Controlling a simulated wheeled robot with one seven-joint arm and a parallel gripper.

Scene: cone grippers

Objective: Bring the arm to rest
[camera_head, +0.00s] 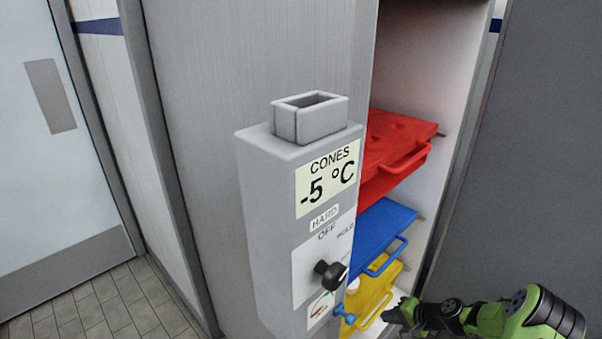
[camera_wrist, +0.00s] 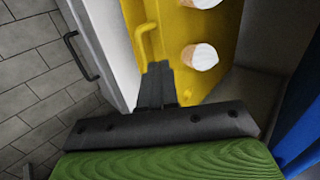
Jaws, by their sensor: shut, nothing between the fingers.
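My gripper (camera_head: 391,316) is at the lower right of the head view, at the end of my green and black arm. It is in front of the low part of the open cabinet, close to the yellow tray (camera_head: 372,297). In the wrist view my gripper (camera_wrist: 157,70) has its dark fingers together with nothing between them. The yellow tray (camera_wrist: 172,30) is beyond the fingertips there. I cannot tell whether the fingers touch it.
A red tray (camera_head: 395,140) and a blue tray (camera_head: 385,228) sit above the yellow one. A grey control box (camera_head: 265,220) with a black knob (camera_head: 329,273) juts out beside the opening. A grey wall (camera_head: 545,170) stands at right. Tiled floor (camera_head: 90,310) shows at lower left.

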